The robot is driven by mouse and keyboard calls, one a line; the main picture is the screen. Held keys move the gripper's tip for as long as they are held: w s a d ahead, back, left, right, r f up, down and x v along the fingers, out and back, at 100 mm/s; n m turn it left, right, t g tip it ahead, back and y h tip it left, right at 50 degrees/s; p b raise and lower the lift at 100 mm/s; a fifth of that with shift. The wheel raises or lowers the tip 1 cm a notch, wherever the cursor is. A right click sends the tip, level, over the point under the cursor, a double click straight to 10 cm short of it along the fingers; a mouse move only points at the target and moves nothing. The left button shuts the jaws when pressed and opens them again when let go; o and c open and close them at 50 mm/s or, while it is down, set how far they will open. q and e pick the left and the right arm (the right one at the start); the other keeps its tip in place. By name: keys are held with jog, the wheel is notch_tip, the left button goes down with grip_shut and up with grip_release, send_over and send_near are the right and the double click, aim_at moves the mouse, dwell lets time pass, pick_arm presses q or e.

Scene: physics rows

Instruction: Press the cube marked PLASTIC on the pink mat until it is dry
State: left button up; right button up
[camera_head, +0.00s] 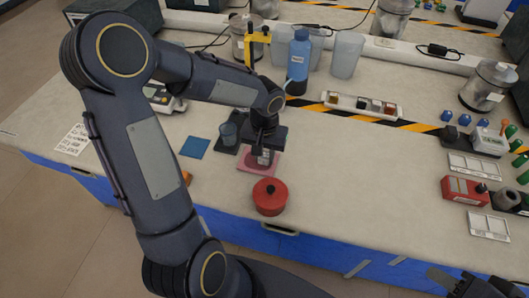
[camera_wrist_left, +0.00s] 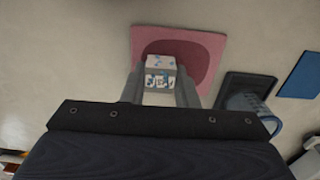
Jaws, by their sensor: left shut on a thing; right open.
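The pink mat (camera_head: 249,167) lies on the table in front of my left arm in the head view. It also shows in the left wrist view (camera_wrist_left: 212,38), with a darker, damp-looking patch in its middle. My left gripper (camera_head: 263,158) is shut on a pale cube (camera_head: 265,157) over the mat. In the left wrist view the cube (camera_wrist_left: 160,66) sits between both fingers, with blue marks on top and lettering on its side that I cannot read. I cannot tell whether the cube touches the mat. My right gripper (camera_head: 458,284) is at the lower right edge, open and empty.
A red lidded pot (camera_head: 270,197) stands close in front of the mat. A blue mat (camera_head: 194,147) and a dark tray with a clear cup (camera_head: 229,133) are to the left. A blue bottle (camera_head: 298,62) stands behind. The table right of the pot is clear.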

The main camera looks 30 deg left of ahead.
pick_arm(q)
jog(key=shift+f+b, duration=0.35)
dwell(1.1)
jog(key=shift+s+a+r+p, duration=0.1)
jog(key=shift+a+r+p, duration=0.15)
jog(key=shift+r+p, duration=0.45)
jog(key=shift+f+b, duration=0.7)
jog(key=shift+b, duration=0.2)
dwell(1.4)
jog(key=shift+d+r+p, duration=0.25)
jog(key=shift+r+p, duration=0.25)
jog(key=shift+r, duration=0.25)
